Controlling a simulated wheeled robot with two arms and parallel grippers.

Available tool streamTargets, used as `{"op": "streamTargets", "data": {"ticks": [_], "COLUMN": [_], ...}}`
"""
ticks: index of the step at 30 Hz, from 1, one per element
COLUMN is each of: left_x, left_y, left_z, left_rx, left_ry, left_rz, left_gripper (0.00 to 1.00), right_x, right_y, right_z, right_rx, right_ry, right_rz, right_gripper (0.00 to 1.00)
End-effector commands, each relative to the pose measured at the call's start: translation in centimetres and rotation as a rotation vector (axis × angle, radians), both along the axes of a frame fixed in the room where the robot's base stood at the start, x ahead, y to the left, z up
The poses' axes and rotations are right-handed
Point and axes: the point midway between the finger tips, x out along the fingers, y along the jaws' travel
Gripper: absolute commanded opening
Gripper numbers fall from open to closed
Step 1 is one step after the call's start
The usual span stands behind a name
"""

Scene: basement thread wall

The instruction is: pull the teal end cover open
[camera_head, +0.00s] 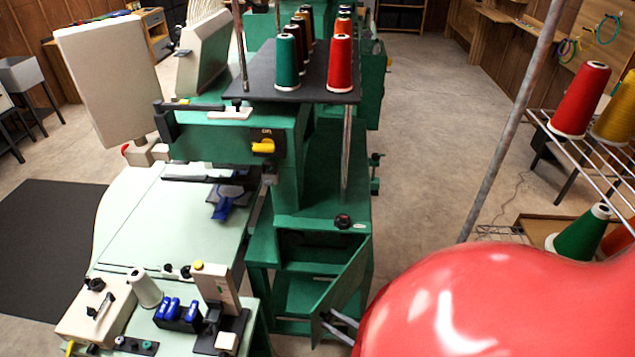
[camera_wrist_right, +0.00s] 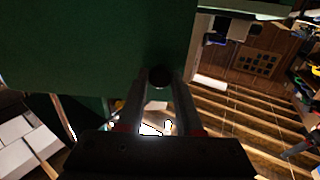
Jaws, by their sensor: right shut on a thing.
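The teal end cover (camera_head: 347,283) stands swung out at an angle from the end of the green machine, and the opening beside it shows inner shelves. My right gripper (camera_head: 332,322) is at the low, near edge of the cover, mostly hidden by my own red arm. In the right wrist view, the cover (camera_wrist_right: 100,45) fills the upper left. There my right gripper (camera_wrist_right: 160,82) is shut on a small dark round knob (camera_wrist_right: 160,75) at the cover's lower part. My left gripper is out of view.
A pale worktable (camera_head: 150,225) with spools and small tools stands left of the opening. A wire rack (camera_head: 600,165) with thread cones is at the right, behind a grey pole (camera_head: 510,130). Bare floor (camera_head: 425,160) lies between the machine and the rack.

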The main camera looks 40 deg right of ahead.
Motion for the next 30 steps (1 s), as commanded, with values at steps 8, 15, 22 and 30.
{"op": "streamTargets", "data": {"ticks": [8, 15, 22, 30], "left_x": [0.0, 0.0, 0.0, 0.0], "left_y": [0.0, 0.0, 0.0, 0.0], "left_z": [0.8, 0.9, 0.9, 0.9], "left_rx": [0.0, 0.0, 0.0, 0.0], "left_ry": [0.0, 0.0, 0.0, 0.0], "left_rz": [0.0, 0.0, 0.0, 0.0], "left_gripper": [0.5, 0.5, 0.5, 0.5], "right_x": [-2.8, -3.7, -3.8, -3.8], "right_y": [-1.3, -1.9, -2.0, -2.0], "right_z": [0.0, -0.1, -0.1, -0.1], "right_rx": [0.0, 0.0, 0.0, 0.0], "right_ry": [0.001, 0.0, -0.001, 0.0], "right_rz": [0.028, 0.026, 0.024, 0.022], "right_gripper": [0.0, 0.0, 0.0, 0.47]}}
